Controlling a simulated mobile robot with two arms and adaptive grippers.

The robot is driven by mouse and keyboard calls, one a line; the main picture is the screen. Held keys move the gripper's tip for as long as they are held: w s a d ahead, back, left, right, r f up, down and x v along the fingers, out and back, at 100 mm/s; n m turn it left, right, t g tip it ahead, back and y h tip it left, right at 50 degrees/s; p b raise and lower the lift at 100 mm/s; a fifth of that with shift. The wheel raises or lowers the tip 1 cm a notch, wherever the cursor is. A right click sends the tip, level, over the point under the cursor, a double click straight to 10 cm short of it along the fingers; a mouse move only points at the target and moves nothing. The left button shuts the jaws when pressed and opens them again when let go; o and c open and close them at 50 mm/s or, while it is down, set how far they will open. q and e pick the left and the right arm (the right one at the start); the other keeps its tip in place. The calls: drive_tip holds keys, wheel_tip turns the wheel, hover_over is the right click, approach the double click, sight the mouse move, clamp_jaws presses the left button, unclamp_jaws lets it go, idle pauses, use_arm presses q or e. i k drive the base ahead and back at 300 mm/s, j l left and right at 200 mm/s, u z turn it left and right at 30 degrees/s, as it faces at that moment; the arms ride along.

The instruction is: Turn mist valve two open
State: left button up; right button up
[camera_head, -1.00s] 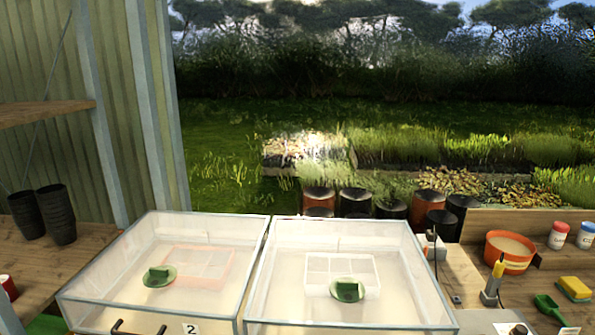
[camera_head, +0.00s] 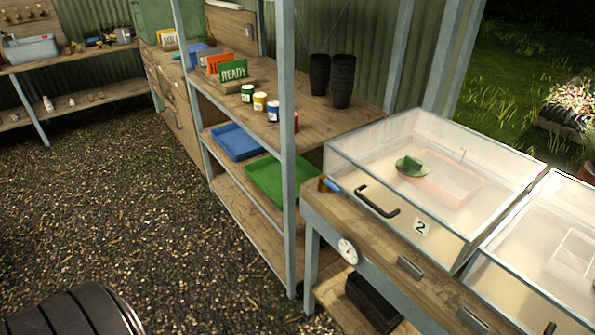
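A clear-lidded propagator box (camera_head: 352,163) stands on the wooden bench at right, with a label "2" (camera_head: 422,227) and a black handle (camera_head: 377,202) on its front. At its front left corner, on the bench end, is a small fitting with a blue lever (camera_head: 331,185) and a brownish part beside it; it looks like a valve, but is too small to tell its setting. Neither of my grippers is in view.
A second clear box (camera_head: 540,270) stands to the right. A shelf unit (camera_head: 290,150) with pots, signs, cans and trays is left of the bench. A round dial (camera_head: 347,250) is on the bench front. Open gravel floor (camera_head: 150,220) lies at left.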

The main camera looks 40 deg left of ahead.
sight(322, 178)
drive_tip(key=u, duration=0.9)
drive_tip(key=i+j, duration=0.05)
